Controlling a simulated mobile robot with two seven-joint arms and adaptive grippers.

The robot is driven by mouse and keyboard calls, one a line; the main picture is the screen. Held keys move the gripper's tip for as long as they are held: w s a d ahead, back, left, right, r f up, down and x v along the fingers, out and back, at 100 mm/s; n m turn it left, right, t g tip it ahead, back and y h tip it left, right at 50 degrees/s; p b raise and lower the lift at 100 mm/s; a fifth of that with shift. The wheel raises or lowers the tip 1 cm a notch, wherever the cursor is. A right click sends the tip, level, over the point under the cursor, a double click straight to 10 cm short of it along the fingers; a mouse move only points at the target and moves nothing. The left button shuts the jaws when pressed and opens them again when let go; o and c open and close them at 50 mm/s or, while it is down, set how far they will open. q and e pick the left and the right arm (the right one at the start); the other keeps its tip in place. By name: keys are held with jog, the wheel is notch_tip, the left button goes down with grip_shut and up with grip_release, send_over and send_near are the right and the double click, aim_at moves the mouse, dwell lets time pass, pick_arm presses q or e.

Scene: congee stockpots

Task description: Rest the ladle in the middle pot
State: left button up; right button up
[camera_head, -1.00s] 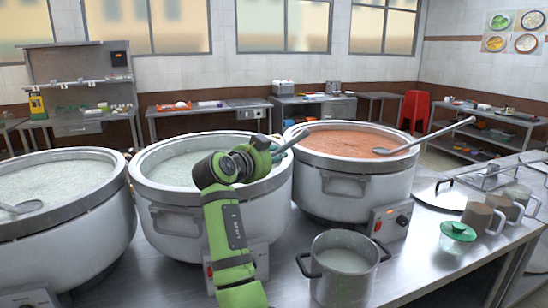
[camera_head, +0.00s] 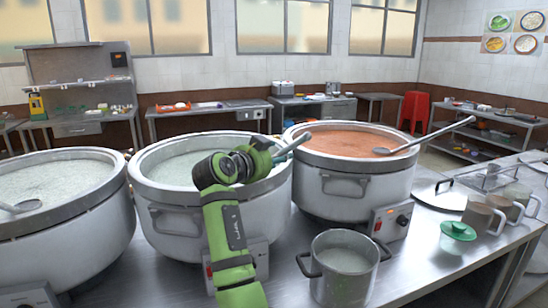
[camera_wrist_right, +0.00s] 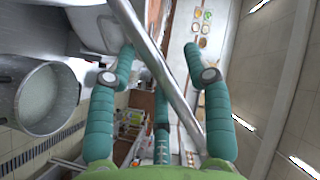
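The middle pot (camera_head: 172,220) is a large steel pot of whitish congee. My right gripper (camera_head: 277,156) is over its right side, by the rim. A grey metal ladle handle (camera_head: 299,142) sticks out past the gripper, up and to the right; the ladle's bowl is hidden behind my arm. In the right wrist view, the fingers (camera_wrist_right: 160,62) stand wide apart, and the handle (camera_wrist_right: 165,70) crosses diagonally between them. I cannot tell whether it touches a finger. My left gripper is not in view.
The left pot (camera_head: 75,235) holds congee and a ladle (camera_head: 22,207). The right pot (camera_head: 340,190) holds orange soup, with a ladle (camera_head: 430,137) over its rim.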

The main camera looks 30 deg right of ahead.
jog(key=shift+a, duration=0.2)
jog(key=v, duration=1.1)
jog(key=shift+s+a, duration=0.25)
jog(key=shift+r, duration=0.15)
